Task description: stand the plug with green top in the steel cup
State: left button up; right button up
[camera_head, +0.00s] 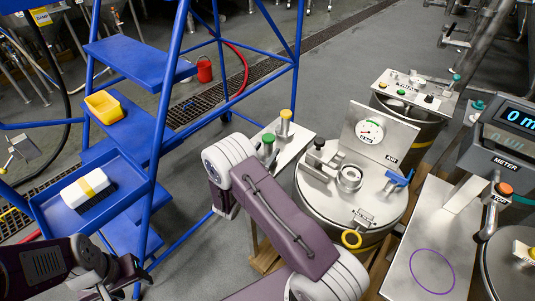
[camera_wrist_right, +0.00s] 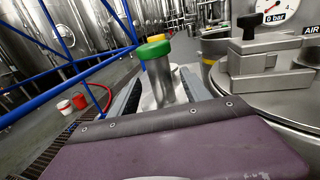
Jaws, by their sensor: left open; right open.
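The plug with green top (camera_head: 268,146) stands upright on a light plate left of the round steel vessel. In the right wrist view the plug (camera_wrist_right: 155,68) shows its green cap and steel body between my right gripper's jaws (camera_wrist_right: 160,92). The jaws are open on either side of it; contact cannot be told. In the head view my right arm hides that gripper. A small round steel cup (camera_head: 349,177) sits on the vessel lid, right of my right arm. My left gripper (camera_head: 122,282) is open and empty at the lower left.
A plug with yellow top (camera_head: 285,122) stands just behind the green one. On the lid, a black-knobbed block (camera_head: 318,157), gauge plate (camera_head: 370,131) and blue valve (camera_head: 398,180) surround the cup. A blue ladder (camera_head: 130,120) stands left.

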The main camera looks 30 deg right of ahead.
jog(key=x, duration=0.5)
jog(key=shift+w+d+f+b, duration=0.1)
jog(key=shift+d+f+b, duration=0.15)
jog(key=shift+b, duration=0.1)
jog(key=shift+a+r, duration=0.1)
grip_shut()
